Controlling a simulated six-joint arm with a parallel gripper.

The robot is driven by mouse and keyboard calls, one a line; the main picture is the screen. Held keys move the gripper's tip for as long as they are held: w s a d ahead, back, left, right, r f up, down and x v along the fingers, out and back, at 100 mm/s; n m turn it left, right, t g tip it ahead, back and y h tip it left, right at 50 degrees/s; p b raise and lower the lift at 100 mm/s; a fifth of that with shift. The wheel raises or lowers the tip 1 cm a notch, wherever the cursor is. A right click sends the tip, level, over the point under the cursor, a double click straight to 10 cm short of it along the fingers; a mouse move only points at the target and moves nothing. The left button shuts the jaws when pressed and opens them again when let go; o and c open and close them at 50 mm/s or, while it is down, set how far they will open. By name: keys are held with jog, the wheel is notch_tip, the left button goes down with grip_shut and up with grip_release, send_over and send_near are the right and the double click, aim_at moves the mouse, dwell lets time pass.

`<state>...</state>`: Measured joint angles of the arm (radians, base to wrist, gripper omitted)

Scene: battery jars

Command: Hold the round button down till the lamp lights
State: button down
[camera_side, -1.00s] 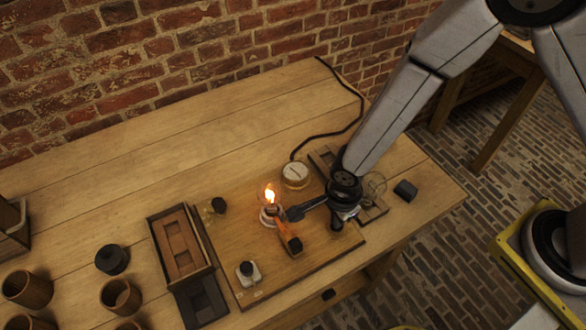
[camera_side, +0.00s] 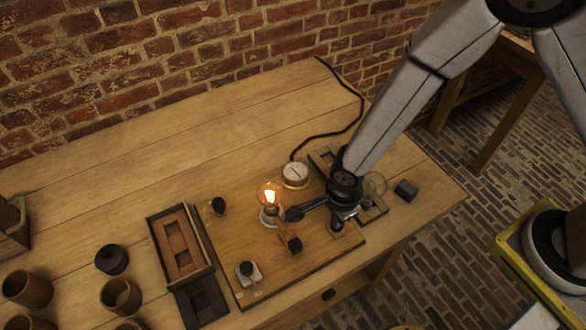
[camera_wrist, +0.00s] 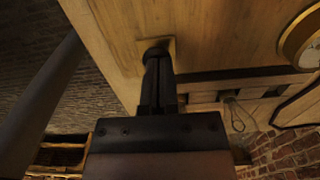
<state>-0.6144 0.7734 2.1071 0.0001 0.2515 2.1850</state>
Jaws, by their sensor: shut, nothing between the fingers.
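The lamp (camera_side: 270,195) stands on the wooden board (camera_side: 235,225) and glows bright orange. My gripper (camera_side: 337,226) points down at the board's right part, right of the lamp. In the wrist view my gripper (camera_wrist: 157,52) is shut, its fingers together and empty. The tips meet a small pale square base (camera_wrist: 168,42). They cover what sits on it, so I cannot see the round button clearly or tell how far down it is.
A black knob (camera_side: 294,245) stands left of my gripper, and a switch with a pale base (camera_side: 250,273) is near the front. A round gauge (camera_side: 295,175) stands behind the lamp. A wooden tray (camera_side: 153,235) and several cups (camera_side: 120,297) are at left.

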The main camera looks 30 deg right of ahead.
jog(key=shift+s+d+f, duration=0.1)
jog(key=shift+s+f, duration=0.05)
jog(key=shift+s, duration=0.05)
dwell(0.4)
notch_tip(320, 180, up, 14)
jog(key=shift+w, duration=0.2)
dwell(0.8)
jog(key=shift+r, duration=0.2)
jog(key=s+d+r+n+t, duration=0.1)
jog(key=d+r+n+t, duration=0.1)
jog(key=d+n, duration=1.6)
jog(key=shift+d+r, duration=0.3)
jog(key=shift+d, duration=0.95)
